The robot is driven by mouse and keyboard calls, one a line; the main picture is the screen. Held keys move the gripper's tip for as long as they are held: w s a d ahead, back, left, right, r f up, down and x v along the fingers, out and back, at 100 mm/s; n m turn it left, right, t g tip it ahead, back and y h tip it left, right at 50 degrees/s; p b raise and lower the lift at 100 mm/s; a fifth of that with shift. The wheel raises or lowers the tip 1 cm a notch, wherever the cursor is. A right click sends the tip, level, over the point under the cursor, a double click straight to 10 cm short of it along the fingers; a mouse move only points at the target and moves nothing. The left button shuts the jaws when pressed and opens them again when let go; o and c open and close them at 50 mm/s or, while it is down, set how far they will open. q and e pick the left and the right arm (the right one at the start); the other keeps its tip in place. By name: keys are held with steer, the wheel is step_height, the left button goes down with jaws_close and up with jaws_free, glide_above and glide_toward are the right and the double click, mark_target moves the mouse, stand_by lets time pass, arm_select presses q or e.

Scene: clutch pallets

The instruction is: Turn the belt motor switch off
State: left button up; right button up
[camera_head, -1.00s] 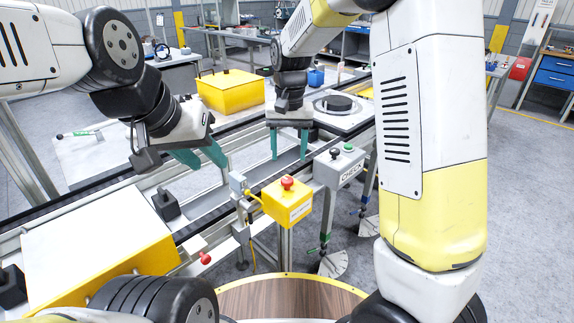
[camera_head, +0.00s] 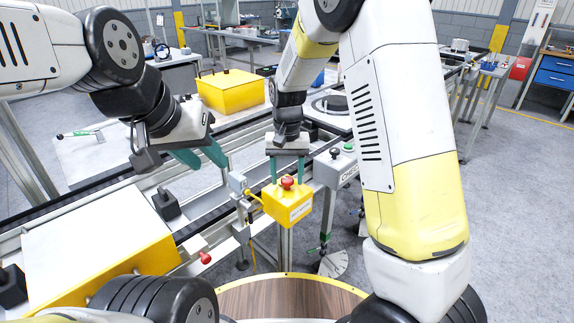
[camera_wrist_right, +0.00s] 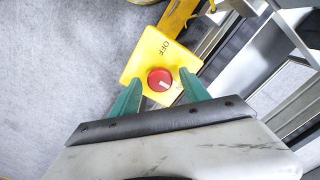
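The belt motor switch is a yellow box (camera_head: 287,206) with a red knob (camera_head: 287,182) on top, mounted beside the conveyor. In the right wrist view the yellow box (camera_wrist_right: 147,52) carries the word OFF above the red knob (camera_wrist_right: 159,80). The knob's white mark points toward the lower right, away from OFF. My right gripper (camera_head: 287,170) is open and points down over the box. In the right wrist view its green fingers (camera_wrist_right: 160,88) stand on either side of the knob; contact cannot be told. My left gripper (camera_head: 202,156) is open and empty above the conveyor.
The conveyor (camera_head: 100,205) runs diagonally behind the switch. A grey box with a green button (camera_head: 349,148) stands close on the right. A red knob (camera_head: 205,258) juts out at the front left. A yellow bin (camera_head: 231,91) sits beyond the belt.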

jaws_close()
steer(key=shift+n, duration=0.4)
steer(key=n, duration=1.7)
stand_by(0.4)
